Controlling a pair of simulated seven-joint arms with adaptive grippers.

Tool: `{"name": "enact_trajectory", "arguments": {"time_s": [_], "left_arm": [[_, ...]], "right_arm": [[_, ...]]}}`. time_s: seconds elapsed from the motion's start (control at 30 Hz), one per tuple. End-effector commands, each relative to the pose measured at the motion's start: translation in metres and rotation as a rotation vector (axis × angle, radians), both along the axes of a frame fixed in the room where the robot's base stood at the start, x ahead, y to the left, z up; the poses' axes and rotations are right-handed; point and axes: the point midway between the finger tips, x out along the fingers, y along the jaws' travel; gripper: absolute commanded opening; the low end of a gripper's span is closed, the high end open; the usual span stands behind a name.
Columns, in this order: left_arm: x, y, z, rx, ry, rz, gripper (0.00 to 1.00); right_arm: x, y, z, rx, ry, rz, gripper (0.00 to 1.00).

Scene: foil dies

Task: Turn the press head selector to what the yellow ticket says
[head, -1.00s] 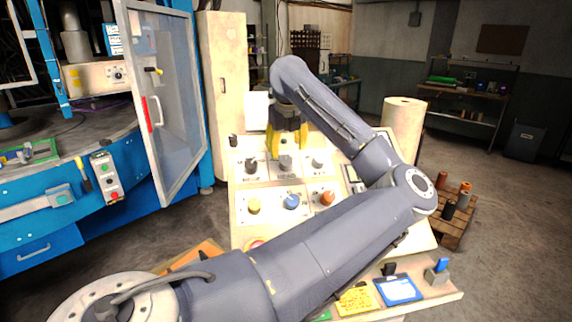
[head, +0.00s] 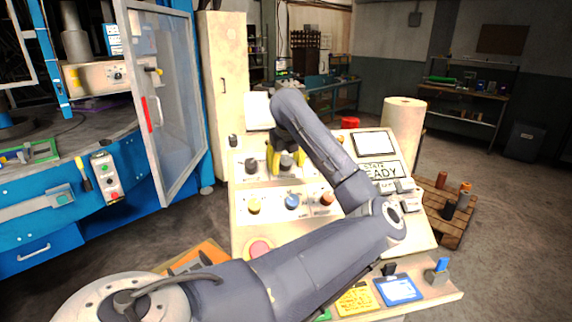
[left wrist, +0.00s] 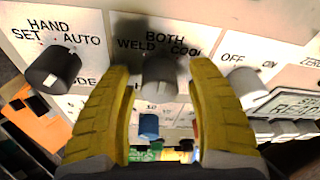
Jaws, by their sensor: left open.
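The press head selector (left wrist: 160,78) is the middle dark knob in the left wrist view, under the words WELD, BOTH and COOL. Its pointer mark does not show clearly. My left gripper (left wrist: 163,100) is open, with one yellow finger on each side of this knob; I cannot tell whether they touch it. In the head view, my left gripper (head: 286,162) is at the upper knob row, around the selector (head: 286,161). The yellow ticket (head: 355,301) lies on the console's front ledge; its writing is too small to read. My right gripper is out of view.
A HAND SET/AUTO knob (left wrist: 53,70) is left of the selector and an OFF/ON knob (left wrist: 246,84) right. A blue card (head: 398,289) lies beside the ticket. A display (head: 381,171) shows READY.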

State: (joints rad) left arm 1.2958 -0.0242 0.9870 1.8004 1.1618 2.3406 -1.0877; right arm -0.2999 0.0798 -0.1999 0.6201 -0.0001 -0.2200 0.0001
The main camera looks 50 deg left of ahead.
Motion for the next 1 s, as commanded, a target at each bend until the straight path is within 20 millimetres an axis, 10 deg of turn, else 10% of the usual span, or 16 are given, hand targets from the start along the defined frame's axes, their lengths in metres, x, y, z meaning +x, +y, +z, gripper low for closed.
{"name": "enact_trajectory", "arguments": {"time_s": [0.57, 1.0], "left_arm": [[0.0000, -0.0001, 0.0001, 0.000, 0.000, 0.000, 0.02], [-0.0002, -0.0004, -0.0005, -0.014, -0.020, 0.033, 0.00]], "right_arm": [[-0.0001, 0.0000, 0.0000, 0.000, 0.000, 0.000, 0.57], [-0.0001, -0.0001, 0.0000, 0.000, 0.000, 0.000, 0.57]]}}
